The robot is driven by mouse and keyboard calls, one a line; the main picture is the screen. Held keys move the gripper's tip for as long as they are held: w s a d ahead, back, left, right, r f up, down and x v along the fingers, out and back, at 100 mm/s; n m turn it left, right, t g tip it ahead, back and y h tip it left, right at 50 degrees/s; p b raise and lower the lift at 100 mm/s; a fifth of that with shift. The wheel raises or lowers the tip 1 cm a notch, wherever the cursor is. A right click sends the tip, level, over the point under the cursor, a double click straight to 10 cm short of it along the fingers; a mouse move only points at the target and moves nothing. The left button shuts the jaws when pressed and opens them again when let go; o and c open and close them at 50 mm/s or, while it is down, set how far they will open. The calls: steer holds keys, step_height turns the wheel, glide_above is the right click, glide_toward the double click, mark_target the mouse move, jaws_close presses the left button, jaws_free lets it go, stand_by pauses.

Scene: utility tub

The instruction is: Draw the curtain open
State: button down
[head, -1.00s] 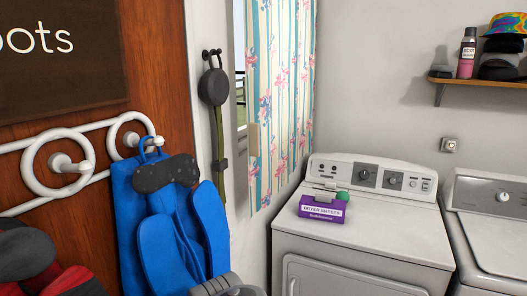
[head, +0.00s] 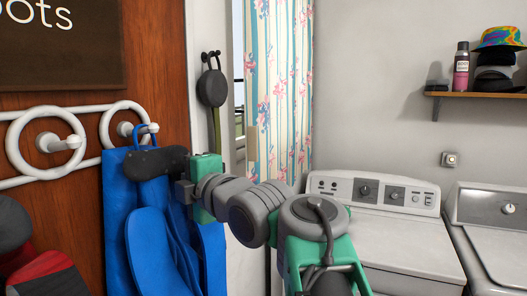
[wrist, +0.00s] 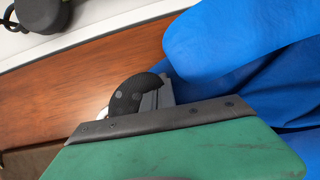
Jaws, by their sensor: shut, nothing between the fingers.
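The curtain (head: 282,85), pale with blue stripes and pink flowers, hangs at the wall corner in the head view. A narrow strip of window (head: 239,75) shows along its left edge. My gripper (head: 181,190) is to the left of the curtain, apart from it, in front of the blue hanging mitts (head: 150,240). It is shut and empty. The curtain is not in the wrist view.
White coat hooks (head: 60,143) are fixed to a brown door on the left. A dark round item (head: 211,88) hangs from a wall hook between door and window. My arm crosses before the curtain's lower part and the dryer (head: 405,245). A wall shelf (head: 480,95) holds several items.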

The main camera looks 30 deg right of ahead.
steer(key=s+d+r+m+h, duration=0.1)
steer(key=s+d+m+h, duration=0.1)
steer(key=d, duration=0.6)
steer(key=s+d+r+m+h, duration=0.1)
steer(key=s+d+h, duration=0.3)
steer(key=d, duration=0.4)
steer(key=shift+s+d+r+m+h, duration=0.15)
steer(key=shift+d+r+m+h, duration=0.15)
steer(key=shift+m+h, duration=0.4)
steer(key=p, duration=0.3)
glide_toward(254, 145)
steer(key=w+a, duration=0.2)
steer(key=w, duration=0.2)
steer(key=d, duration=0.1)
steer(key=w+d+p, duration=0.1)
steer(key=shift+w+d+r, duration=0.2)
steer(key=shift+w+d, duration=0.1)
steer(key=shift+w+d+f+p, duration=0.15)
steer(key=shift+w+d+p, duration=0.15)
steer(key=shift+d, duration=0.1)
steer(key=shift+d, duration=0.1)
